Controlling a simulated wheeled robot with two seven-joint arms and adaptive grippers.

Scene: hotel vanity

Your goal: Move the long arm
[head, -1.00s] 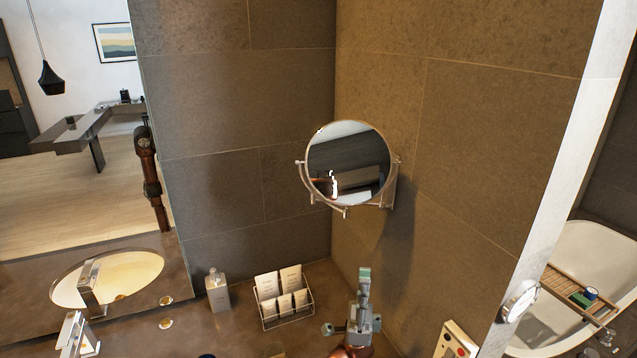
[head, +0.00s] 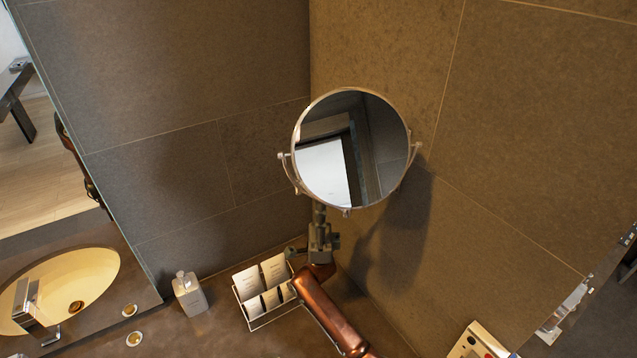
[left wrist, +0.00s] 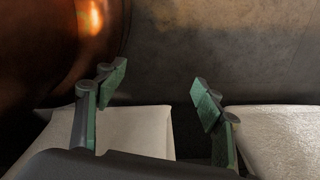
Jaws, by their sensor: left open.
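A round mirror (head: 352,150) in a metal yoke hangs near the wall corner in the head view. Its yoke ends show at both sides, and the long arm behind it is hidden by the disc. My left gripper (head: 319,212) is just under the mirror's lower rim, its tips close to the rim; I cannot tell whether they touch. In the left wrist view the fingers (left wrist: 160,85) stand apart with nothing between them. The mirror cannot be made out there. My right gripper is not in view.
A wire rack of white packets (head: 262,290) stands beside my arm, with a soap bottle (head: 188,293) to its left. A sink (head: 85,282) and tap are at the left. A box with coloured dots (head: 475,345) is at the lower right. Walls close in behind the mirror.

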